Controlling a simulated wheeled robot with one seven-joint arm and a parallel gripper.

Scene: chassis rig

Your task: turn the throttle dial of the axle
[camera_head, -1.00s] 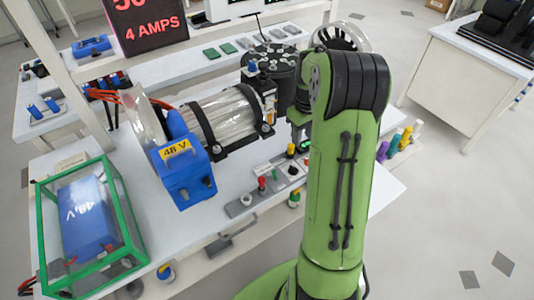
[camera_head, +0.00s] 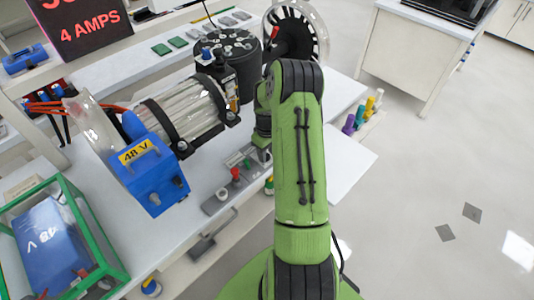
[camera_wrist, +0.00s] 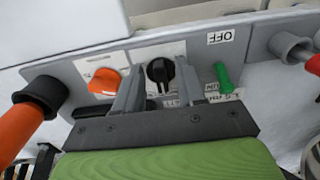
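In the wrist view, a round black dial (camera_wrist: 160,72) with a raised grip bar sits on a white plate of the grey control panel (camera_wrist: 60,65). My gripper (camera_wrist: 159,82) is open, with one grey finger on each side of the dial. I cannot tell whether the fingertips touch it or are just short of it. In the head view, the panel (camera_head: 213,207) lies at the table's front edge beside the axle assembly with its clear cylinder (camera_head: 186,112). My arm hides the dial there, and the fingers do not show clearly.
In the wrist view, an orange knob (camera_wrist: 103,83) is close left of the fingers and a green lever (camera_wrist: 223,78) close right. A large orange-and-black plug (camera_wrist: 38,98) is farther left. In the head view, a blue 48 V box (camera_head: 155,177) stands left of the panel.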

